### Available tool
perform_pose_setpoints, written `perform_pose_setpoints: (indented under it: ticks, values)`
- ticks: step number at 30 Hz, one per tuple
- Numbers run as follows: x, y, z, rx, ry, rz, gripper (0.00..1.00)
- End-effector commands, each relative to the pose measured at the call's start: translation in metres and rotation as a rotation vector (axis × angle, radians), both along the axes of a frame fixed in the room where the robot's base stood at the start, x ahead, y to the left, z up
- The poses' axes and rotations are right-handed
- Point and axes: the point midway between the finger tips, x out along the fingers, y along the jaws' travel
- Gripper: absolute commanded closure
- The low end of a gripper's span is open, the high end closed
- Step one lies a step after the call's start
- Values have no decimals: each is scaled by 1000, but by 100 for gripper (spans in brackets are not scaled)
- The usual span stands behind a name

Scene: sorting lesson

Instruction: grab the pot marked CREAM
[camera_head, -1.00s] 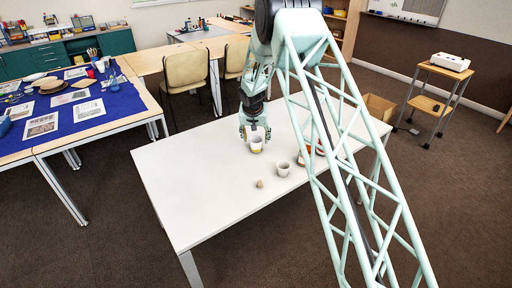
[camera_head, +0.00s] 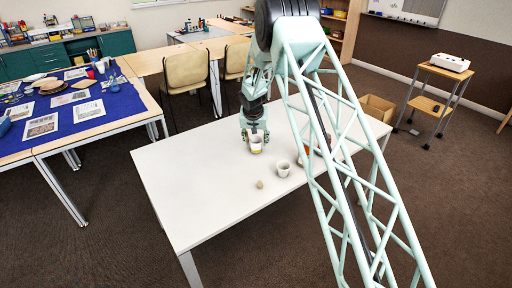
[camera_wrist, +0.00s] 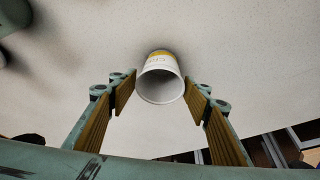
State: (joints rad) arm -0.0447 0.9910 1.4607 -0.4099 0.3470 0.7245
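A white pot with a yellow band (camera_wrist: 160,82) shows in the wrist view, its open mouth toward the camera. My gripper (camera_wrist: 160,95) is open, with one ribbed yellow pad on each side of the pot and visible gaps between. In the head view my gripper (camera_head: 255,134) is right at the pot, on its far side. A second pale pot (camera_head: 283,169) stands to the right and nearer; no marking is readable.
A small beige lump (camera_head: 260,184) lies near the second pot. A reddish-brown thing (camera_head: 306,151) is partly hidden behind my arm. The table's left part is clear. Chairs (camera_head: 187,72) stand behind the table.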

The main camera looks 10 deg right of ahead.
Motion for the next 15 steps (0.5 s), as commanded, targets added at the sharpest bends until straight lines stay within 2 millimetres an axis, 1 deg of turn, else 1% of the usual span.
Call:
perform_pose_setpoints:
  ticks: [1, 3, 15]
  values:
    - [0, 0, 0, 0, 0, 0, 60]
    - [0, 0, 0, 0, 0, 0, 66]
    - [0, 0, 0, 0, 0, 0, 66]
